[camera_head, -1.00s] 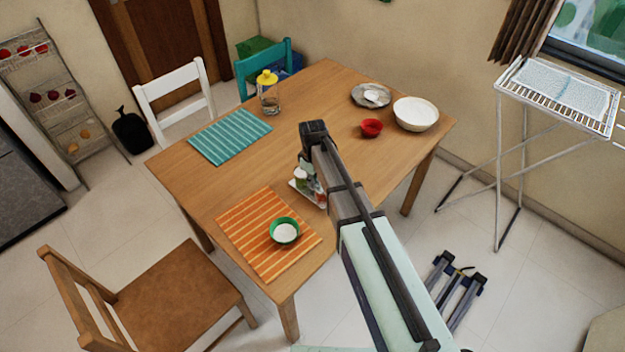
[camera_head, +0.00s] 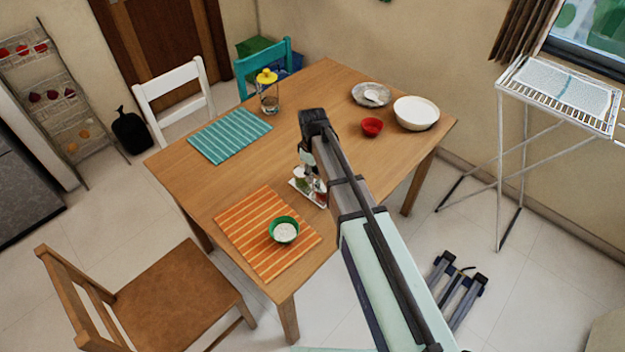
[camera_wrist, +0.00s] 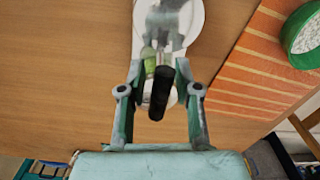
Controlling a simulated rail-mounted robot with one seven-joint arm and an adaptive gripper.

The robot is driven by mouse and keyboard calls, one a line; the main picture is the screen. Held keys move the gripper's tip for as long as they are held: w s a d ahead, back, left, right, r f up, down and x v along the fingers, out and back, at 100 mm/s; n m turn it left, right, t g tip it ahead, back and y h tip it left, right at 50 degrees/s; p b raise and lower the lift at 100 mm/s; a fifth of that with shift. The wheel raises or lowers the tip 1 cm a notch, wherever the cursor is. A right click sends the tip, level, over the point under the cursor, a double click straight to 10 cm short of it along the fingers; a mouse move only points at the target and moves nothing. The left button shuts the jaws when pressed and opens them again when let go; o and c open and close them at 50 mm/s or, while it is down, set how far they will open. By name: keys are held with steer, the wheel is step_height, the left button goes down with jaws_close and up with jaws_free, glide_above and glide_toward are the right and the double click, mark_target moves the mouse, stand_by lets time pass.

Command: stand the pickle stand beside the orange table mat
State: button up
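The pickle stand (camera_head: 296,184) is a white tray with small jars, on the wooden table to the right of the orange mat (camera_head: 250,222). There is a gap of bare wood between them. My arm hides part of the stand in the head view. In the wrist view, the stand (camera_wrist: 199,18) shows from above with a dark upright handle (camera_wrist: 161,95). My gripper (camera_wrist: 160,72) is open over it, with one finger on each side of the handle and visible gaps. The orange mat (camera_wrist: 250,75) is at the right there.
A green bowl (camera_head: 284,230) sits on the orange mat. A teal mat (camera_head: 229,135), a yellow-lidded jar (camera_head: 268,92), a red bowl (camera_head: 372,127), a white bowl (camera_head: 416,113) and a plate (camera_head: 360,94) are farther back. The table's middle is bare.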

step_height(320, 180, up, 9)
steer(key=shift+f+b, duration=0.2)
steer(key=shift+b, duration=0.85)
steer(key=shift+r, duration=0.1)
